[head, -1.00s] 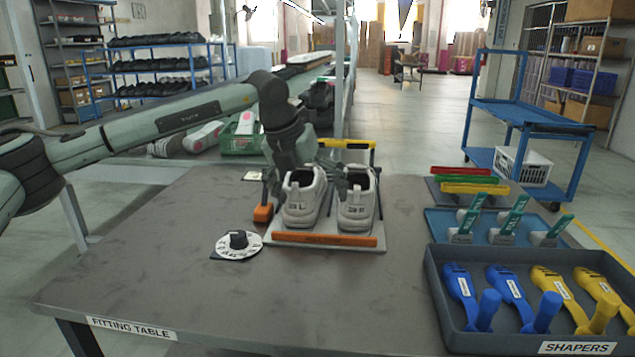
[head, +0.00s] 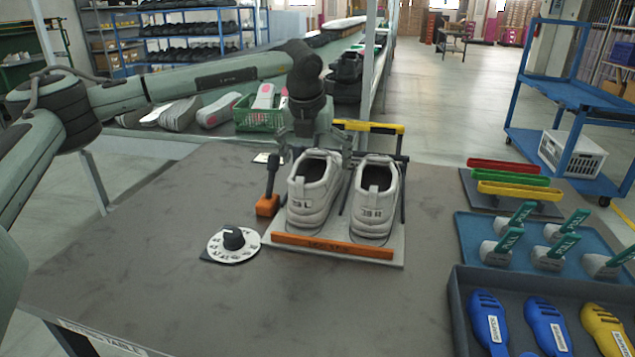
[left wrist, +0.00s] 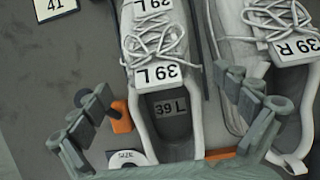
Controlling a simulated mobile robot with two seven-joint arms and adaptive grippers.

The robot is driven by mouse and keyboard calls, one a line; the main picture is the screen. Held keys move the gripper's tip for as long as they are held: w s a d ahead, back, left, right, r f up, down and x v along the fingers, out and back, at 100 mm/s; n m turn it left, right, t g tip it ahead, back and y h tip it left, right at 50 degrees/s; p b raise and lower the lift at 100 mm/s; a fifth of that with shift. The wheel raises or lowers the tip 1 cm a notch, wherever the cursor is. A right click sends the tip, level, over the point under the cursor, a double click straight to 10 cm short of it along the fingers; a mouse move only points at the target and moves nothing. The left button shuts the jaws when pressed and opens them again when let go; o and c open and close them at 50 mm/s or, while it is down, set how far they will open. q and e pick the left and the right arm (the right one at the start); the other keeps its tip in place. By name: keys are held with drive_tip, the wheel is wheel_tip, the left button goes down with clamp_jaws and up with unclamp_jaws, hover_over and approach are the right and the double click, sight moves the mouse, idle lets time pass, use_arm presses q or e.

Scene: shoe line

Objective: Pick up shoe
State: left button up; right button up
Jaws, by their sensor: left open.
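Two pale grey sneakers stand side by side on a board on the fitting table: the left shoe (head: 314,188) and the right shoe (head: 376,203), heels towards me in the head view. In the left wrist view the left shoe (left wrist: 196,75) carries "39 L" tags and the right shoe (left wrist: 232,55) "39 R". My left gripper (head: 312,148) hangs over the far part of the left shoe. In the left wrist view its spread fingers (left wrist: 165,108) lie on either side of the left shoe; it is open and empty. My right gripper is not in view.
An orange bar (head: 332,246) edges the board in front, and a yellow-topped frame (head: 368,127) stands behind. A size dial (head: 233,244) is to the left. Shaper trays (head: 462,318) and coloured bars (head: 515,179) are to the right. The table's front-left is clear.

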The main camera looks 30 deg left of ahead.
sight(314, 181)
use_arm(q)
drive_tip(key=shift+x, duration=1.4)
drive_tip(key=shift+r, duration=0.1)
drive_tip(key=c, duration=1.4)
